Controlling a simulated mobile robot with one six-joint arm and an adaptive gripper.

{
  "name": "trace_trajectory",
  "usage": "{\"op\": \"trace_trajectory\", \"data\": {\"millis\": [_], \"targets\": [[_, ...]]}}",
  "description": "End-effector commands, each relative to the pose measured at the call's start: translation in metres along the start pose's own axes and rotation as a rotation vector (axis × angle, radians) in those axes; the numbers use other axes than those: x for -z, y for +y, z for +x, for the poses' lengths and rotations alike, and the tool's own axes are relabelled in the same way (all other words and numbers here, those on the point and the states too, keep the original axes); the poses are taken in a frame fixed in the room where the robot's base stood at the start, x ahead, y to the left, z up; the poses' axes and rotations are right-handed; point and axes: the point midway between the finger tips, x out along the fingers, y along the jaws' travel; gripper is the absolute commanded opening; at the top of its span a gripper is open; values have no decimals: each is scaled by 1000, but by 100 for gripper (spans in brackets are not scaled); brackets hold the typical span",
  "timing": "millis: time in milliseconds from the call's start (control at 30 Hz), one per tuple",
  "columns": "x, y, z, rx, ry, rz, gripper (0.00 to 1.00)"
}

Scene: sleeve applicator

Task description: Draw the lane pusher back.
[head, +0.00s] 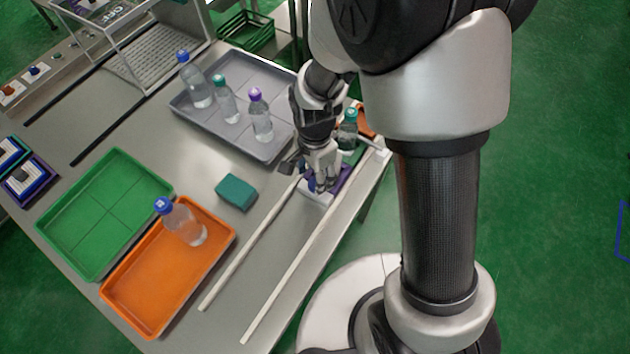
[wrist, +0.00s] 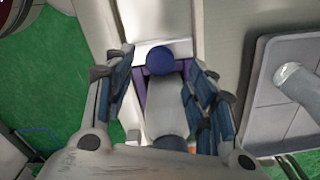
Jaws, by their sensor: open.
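The lane is marked by two pale rails, the left rail (head: 250,245) and the right rail (head: 302,262), on the table's right side. At its far end sits the lane pusher, a purple (head: 343,176) and white piece, partly hidden by my gripper (head: 321,182). In the wrist view a round dark-blue knob (wrist: 160,60) shows between the open fingers of my gripper (wrist: 160,62), with purple parts (wrist: 152,90) and a white edge around it. The fingers lie on either side of the knob; I cannot tell whether they touch it.
A green-capped bottle (head: 348,130) stands just behind my gripper. A grey tray (head: 180,104) holds several bottles. An orange tray (head: 145,310) holds a blue-capped bottle (head: 183,222). A green tray (head: 105,210) and teal block (head: 236,191) lie left of the lane. The lane's near stretch is clear.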

Motion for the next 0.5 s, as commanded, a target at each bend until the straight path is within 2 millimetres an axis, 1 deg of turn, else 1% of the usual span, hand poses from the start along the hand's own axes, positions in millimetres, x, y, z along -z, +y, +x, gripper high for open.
{"op": "trace_trajectory", "data": {"millis": [33, 100, 200, 300, 500], "targets": [[0, 1, 12, -2, -1, 0, 51], [0, 0, 21, -2, 0, 0, 51], [0, 0, 29, -1, 0, 0, 51], [0, 0, 33, 0, 0, 0, 51], [0, 0, 34, 1, 0, 0, 51]]}}
